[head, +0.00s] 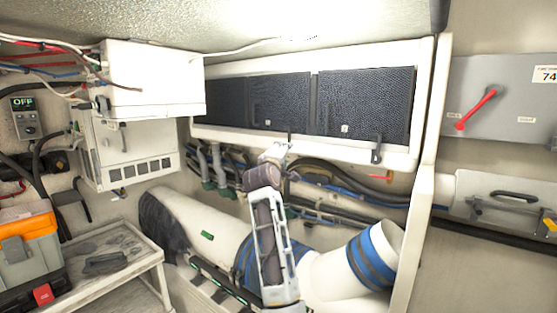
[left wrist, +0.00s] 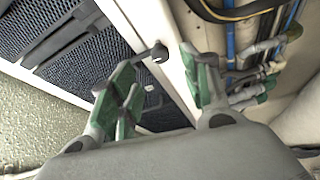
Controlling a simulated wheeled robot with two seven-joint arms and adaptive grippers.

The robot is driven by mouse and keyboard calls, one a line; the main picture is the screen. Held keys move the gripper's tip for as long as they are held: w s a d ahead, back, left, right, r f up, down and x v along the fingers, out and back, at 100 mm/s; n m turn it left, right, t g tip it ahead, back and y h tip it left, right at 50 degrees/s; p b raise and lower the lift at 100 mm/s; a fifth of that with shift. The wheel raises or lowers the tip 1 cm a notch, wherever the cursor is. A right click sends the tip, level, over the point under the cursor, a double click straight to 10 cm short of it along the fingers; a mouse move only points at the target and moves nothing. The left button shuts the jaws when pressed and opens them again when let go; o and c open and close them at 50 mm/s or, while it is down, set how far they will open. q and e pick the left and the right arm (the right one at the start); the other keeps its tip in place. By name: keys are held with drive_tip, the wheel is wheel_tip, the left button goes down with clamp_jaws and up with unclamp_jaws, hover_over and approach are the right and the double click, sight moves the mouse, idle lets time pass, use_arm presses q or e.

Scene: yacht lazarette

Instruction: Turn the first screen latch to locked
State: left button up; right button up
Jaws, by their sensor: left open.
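Dark mesh screens (head: 365,103) sit in a white frame along the back wall. A small dark latch (head: 290,137) hangs at the lower edge near the middle, and another dark latch (head: 376,150) hangs below the right screen. My left gripper (head: 275,152) is raised just below and left of the middle latch. In the left wrist view its green fingers (left wrist: 160,85) are open, with nothing held between them. A dark latch with a round pivot (left wrist: 157,53) shows just beyond the fingertips, in line with the gap; contact cannot be told. My right gripper is not in view.
Pipes and hoses (head: 340,190) run below the screen frame. A large white duct with blue bands (head: 372,258) lies beneath. A white box (head: 150,85) hangs at left above a tool case (head: 30,250). A grey panel with red lever (head: 490,95) is at right.

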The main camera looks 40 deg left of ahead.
use_arm(q)
drive_tip(key=shift+v, duration=2.2)
drive_tip(key=shift+f, duration=0.15)
